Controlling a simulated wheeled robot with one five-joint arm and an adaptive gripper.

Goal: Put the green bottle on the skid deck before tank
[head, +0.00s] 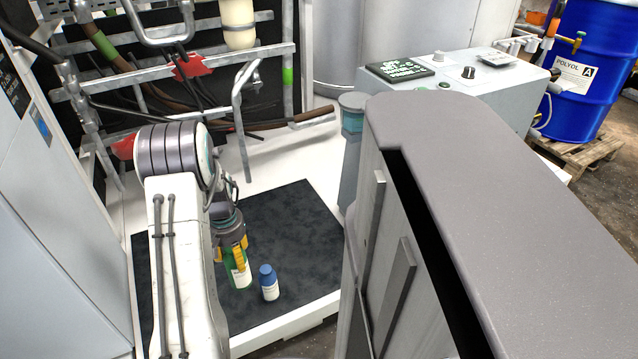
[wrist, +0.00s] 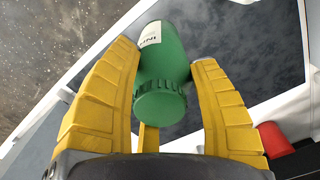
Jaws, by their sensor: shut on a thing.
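The green bottle (head: 237,273), with a white label, is between the yellow fingers of my gripper (head: 232,254). In the wrist view the green bottle (wrist: 163,55) has its ribbed cap towards the camera, and both fingers of my gripper (wrist: 165,90) are closed around it. The skid deck (head: 300,225) has a dark surface and a white rim, and the bottle shows against its front part. I cannot tell whether the bottle's base touches the deck. A large grey tank (head: 400,30) stands at the back. My arm hides the deck's left part.
Pipes and a rail frame (head: 190,65) line the back. A grey cabinet (head: 500,170) bounds the right. The middle and back right of the deck are clear.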

